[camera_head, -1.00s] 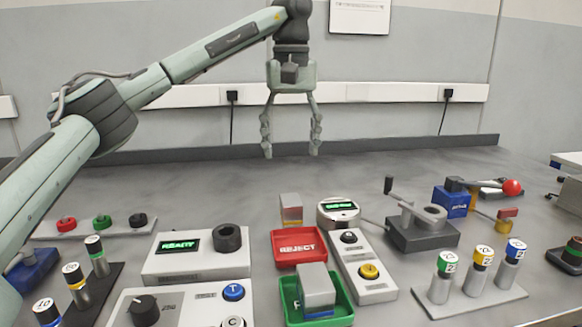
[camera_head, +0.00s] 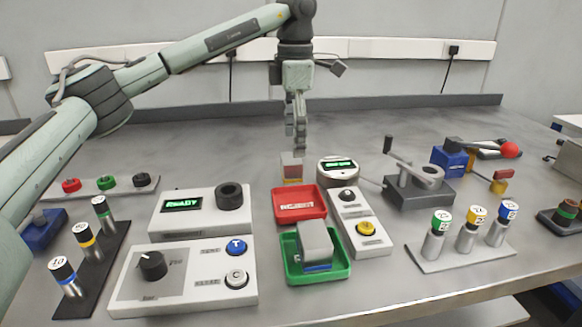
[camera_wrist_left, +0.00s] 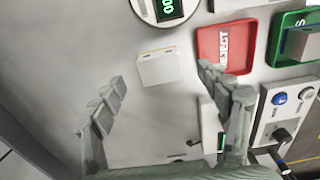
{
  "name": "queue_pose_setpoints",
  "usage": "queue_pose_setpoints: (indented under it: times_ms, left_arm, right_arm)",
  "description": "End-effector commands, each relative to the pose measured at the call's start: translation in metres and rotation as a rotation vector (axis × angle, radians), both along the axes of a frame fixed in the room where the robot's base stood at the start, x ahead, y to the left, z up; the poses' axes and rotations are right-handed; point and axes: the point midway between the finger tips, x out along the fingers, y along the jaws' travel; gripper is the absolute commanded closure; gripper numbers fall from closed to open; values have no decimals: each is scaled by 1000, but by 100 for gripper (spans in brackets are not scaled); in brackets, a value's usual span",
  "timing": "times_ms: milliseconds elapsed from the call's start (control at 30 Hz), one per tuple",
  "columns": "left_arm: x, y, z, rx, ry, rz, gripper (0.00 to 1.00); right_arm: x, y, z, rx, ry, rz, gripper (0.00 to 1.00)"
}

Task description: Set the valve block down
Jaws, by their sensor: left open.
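Two blocks could be the valve block; I cannot tell which. A grey-topped block with red and yellow sides (camera_head: 292,166) stands on the table behind the red REJECT tray (camera_head: 300,203); its pale top shows in the left wrist view (camera_wrist_left: 159,67). A larger grey block with a blue band (camera_head: 316,244) sits in the green tray (camera_head: 290,262). My left gripper (camera_head: 298,140) is above and behind the smaller block, pointing down, seen edge-on. In the left wrist view its fingers (camera_wrist_left: 160,80) are spread and empty, with that block visible beyond the gap. My right gripper is out of view.
A round display gauge (camera_head: 337,168) stands close right of the small block, with a two-button box (camera_head: 360,225) in front. A READY panel (camera_head: 200,212) is left of the trays. A clamp fixture (camera_head: 418,187) and cylinder rack (camera_head: 465,245) are right. The table behind is clear.

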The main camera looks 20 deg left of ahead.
Motion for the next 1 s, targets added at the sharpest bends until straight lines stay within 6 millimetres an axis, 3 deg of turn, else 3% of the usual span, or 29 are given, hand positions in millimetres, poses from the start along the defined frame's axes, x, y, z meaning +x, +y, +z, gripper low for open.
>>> queue_pose_setpoints:
  times_ms: [333,633,1000]
  left_arm:
    - [-4,7,-47,1,3,-2,24]
    - [-4,7,-52,0,0,-1,24]
    - [-4,7,-52,0,0,-2,69]
  right_arm:
    - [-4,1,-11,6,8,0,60]
    - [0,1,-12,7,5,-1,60]
    - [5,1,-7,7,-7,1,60]
